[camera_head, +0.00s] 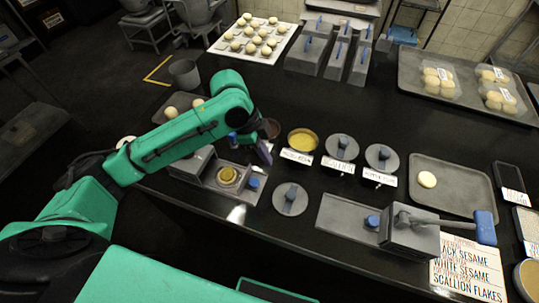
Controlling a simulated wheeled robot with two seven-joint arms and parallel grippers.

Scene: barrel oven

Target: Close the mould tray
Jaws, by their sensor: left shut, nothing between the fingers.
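The mould tray (238,191) is a flat grey slide with a round mould holding a yellowish piece (228,176) and a blue knob (253,183) at its right end. It sticks out to the right of a grey press body (192,163), which my left arm partly covers. My left gripper (265,155) is shut and empty, above and just behind the knob end of the tray. Whether it touches the tray cannot be told. My right gripper is not in view.
A second press (410,235) with a long blue-handled lever stands at the right, its tray (340,213) out to the left. Lidded pots (341,147), a loose lid (291,199) and a yellow-filled bowl (302,140) stand nearby. A grey tray (452,207) holds one bun.

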